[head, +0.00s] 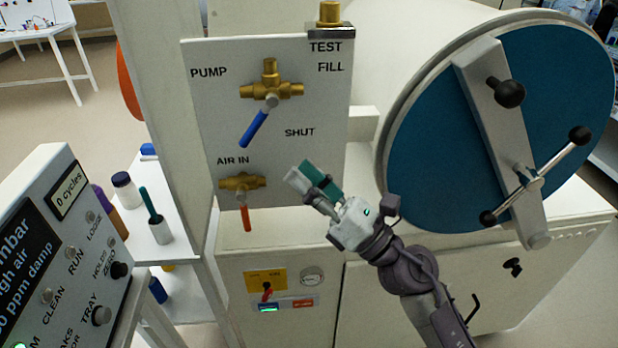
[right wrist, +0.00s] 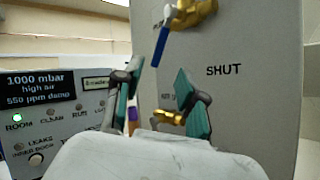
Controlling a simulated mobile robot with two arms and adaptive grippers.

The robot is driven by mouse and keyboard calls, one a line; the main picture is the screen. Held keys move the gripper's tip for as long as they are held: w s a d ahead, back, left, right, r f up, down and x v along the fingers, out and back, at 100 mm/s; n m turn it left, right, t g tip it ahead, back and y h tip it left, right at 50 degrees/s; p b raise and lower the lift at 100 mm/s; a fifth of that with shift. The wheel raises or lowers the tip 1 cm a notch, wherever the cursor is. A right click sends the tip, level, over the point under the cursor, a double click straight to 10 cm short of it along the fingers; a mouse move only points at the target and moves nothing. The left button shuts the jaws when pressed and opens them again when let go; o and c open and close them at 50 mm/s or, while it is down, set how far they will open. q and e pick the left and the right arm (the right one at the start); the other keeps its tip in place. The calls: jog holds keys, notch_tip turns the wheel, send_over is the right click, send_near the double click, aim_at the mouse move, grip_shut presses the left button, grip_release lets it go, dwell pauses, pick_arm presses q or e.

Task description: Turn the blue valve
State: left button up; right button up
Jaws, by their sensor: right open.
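The blue valve is a brass three-way body (head: 271,91) on a pale upright panel, with a blue lever handle (head: 254,128) slanting down and slightly left from its hub. PUMP is printed to its left, FILL to its right and SHUT below right. My right gripper (head: 303,173) is open and empty, below and right of the handle's end and apart from it. In the right wrist view the handle (right wrist: 162,46) shows beyond and between the two teal-padded fingers (right wrist: 160,88). The left gripper is not in view.
A second brass valve (head: 242,182), marked AIR IN, has a red handle (head: 246,218) hanging down below the blue one. A large round blue door (head: 430,140) with a bar and knobs stands right. A control console (head: 60,240) stands at lower left, beside a bottle shelf (head: 150,240).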

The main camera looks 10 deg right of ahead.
aim_at(258, 122)
jog(key=shift+s+d+f, duration=0.1)
jog(key=shift+s+d, duration=0.05)
jog(key=shift+c, duration=1.4)
jog(key=n+h+p, duration=0.1)
jog(key=n+t+h+p, duration=0.1)
jog(key=f+n+t+h+p, duration=0.1)
jog(key=n+p, duration=0.1)
jog(key=shift+s+h, duration=0.3)
grip_shut()
jog(key=w+a+r+n+t+h+p, duration=0.2)
jog(key=w+a+r+n+h+p, duration=0.2)
jog(key=p, duration=0.6)
jog(key=shift+w+a+r+n, duration=0.2)
jog(key=shift+w+a+n, duration=0.65)
jog(key=shift+n, duration=1.05)
